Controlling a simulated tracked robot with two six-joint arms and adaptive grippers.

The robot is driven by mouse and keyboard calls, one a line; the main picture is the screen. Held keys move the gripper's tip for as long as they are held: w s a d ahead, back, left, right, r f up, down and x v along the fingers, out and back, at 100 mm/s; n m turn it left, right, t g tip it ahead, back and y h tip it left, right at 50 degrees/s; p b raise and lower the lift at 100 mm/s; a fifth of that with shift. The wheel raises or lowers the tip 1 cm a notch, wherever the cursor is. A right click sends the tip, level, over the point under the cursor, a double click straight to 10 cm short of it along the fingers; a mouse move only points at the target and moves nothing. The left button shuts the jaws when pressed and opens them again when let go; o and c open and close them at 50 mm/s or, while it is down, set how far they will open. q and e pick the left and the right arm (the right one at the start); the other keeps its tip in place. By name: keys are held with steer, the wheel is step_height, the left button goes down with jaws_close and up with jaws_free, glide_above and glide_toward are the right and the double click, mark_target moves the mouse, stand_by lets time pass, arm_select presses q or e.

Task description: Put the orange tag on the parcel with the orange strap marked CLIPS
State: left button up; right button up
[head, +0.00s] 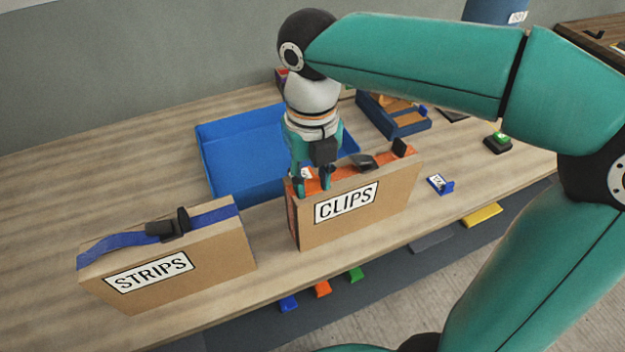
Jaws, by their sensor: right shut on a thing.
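The CLIPS parcel (375,210) is a brown box standing upright near the table's front edge. An orange strap (375,158) with dark buckle parts runs along its top. My right gripper (312,187) points down at the left end of that top. It is shut on a small orange and white piece, which looks like the orange tag (306,174). The fingers hide most of it, and I cannot tell whether it touches the strap. My left gripper is not in view.
The STRIPS parcel (180,255) with a blue strap stands to the left. A blue tray (228,150) lies behind the CLIPS parcel. A small blue labelled piece (441,184) lies to its right. A blue bin (400,122) stands behind. The table's left part is clear.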

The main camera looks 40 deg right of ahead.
mark_target(312, 182)
steer(key=shift+f, duration=0.35)
steer(key=shift+f, duration=0.15)
steer(key=o, duration=0.8)
step_height(312, 182, up, 12)
steer(key=p, duration=0.1)
steer(key=shift+p, duration=0.3)
